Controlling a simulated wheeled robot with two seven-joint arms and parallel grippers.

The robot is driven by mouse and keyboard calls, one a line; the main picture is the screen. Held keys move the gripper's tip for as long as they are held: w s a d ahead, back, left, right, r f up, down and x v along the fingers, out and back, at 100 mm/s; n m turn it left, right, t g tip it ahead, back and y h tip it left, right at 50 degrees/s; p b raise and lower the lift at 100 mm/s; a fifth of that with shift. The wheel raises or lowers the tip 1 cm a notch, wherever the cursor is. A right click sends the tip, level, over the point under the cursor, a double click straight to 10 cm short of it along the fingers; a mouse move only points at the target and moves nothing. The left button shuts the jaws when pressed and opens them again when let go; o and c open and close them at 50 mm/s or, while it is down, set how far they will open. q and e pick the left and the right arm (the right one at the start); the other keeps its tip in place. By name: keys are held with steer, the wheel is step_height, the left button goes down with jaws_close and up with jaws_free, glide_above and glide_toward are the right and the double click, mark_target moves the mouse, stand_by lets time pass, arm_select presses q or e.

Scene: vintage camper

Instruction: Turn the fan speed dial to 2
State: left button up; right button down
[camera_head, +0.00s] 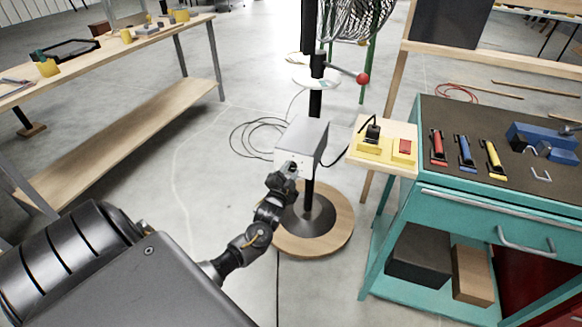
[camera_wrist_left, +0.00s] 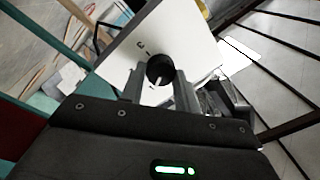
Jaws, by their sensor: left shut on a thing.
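The fan (camera_head: 352,18) stands on a black pole with a round wooden base (camera_head: 335,240). A grey control box (camera_head: 305,138) is fixed on the pole. The fan speed dial (camera_wrist_left: 159,68) is a small black round knob on the box's pale face, with a light pointer line and small dark marks around it. My left gripper (camera_head: 286,172) is at the front of the box and shut on the dial. In the wrist view its fingers (camera_wrist_left: 160,88) sit on either side of the knob. The head view hides the dial behind the gripper. The dial's number is not readable. My right gripper is not in view.
A teal workbench (camera_head: 470,208) with coloured tools stands close on the right. A small wooden board (camera_head: 408,168) with yellow switch boxes juts towards the fan. A red-knobbed lever (camera_head: 362,78) sticks out above the box. A long wooden table (camera_head: 130,115) is at left; open floor lies between.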

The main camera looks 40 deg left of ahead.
arm_select(q)
steer(key=shift+w+r+m+p, duration=0.1)
steer(key=shift+r+m+p, duration=0.15)
steer(key=shift+m, duration=0.25)
steer(key=shift+r+m+p, duration=0.1)
steer(key=shift+m+p, duration=0.2)
steer(key=shift+m, duration=0.2)
steer(key=m+p, duration=0.2)
steer(key=m, duration=0.2)
steer(key=shift+m+p, duration=0.3)
steer(key=shift+m, duration=0.1)
steer(key=m+p, duration=0.1)
steer(key=m, duration=0.2)
steer(key=shift+f+m+h+p, duration=0.1)
steer(key=shift+m+h+p, duration=0.2)
steer(key=shift+h+p, duration=0.1)
steer(key=shift+f+m, duration=0.1)
steer(key=shift+m, duration=0.4)
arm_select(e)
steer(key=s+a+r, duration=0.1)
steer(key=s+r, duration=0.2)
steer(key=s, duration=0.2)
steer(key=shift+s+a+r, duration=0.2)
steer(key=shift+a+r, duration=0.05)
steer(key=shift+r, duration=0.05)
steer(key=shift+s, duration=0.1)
